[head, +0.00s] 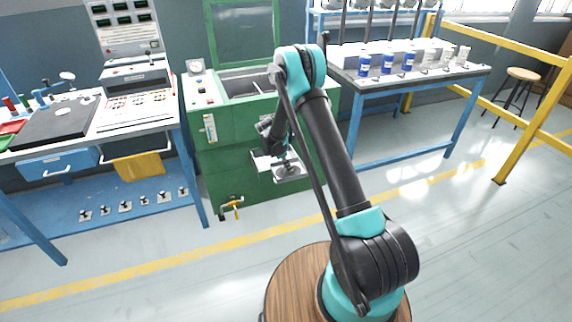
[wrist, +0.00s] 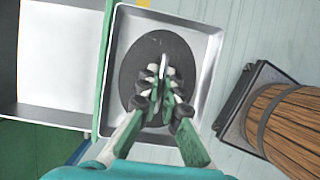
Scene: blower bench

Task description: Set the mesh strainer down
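The mesh strainer (wrist: 130,62) shows in the wrist view as a dark oval disc with a thin pale upright grip. It is over or in a square metal tray (wrist: 205,22), inside the rim outline; I cannot tell whether it touches the tray floor. My gripper (wrist: 164,82) points down with its fingers closed around the thin grip. In the head view my gripper (head: 284,158) is in front of the green machine, just above the tray (head: 291,173), and the strainer is small and partly hidden there.
The green machine (head: 240,180) stands behind the tray. A second pale tray or shelf (wrist: 58,62) lies left of it. A blue bench (head: 440,76) with cups is at right; another bench (head: 150,120) with a console is at left. Yellow rails (head: 500,65) bound the right side. Open floor lies in front.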

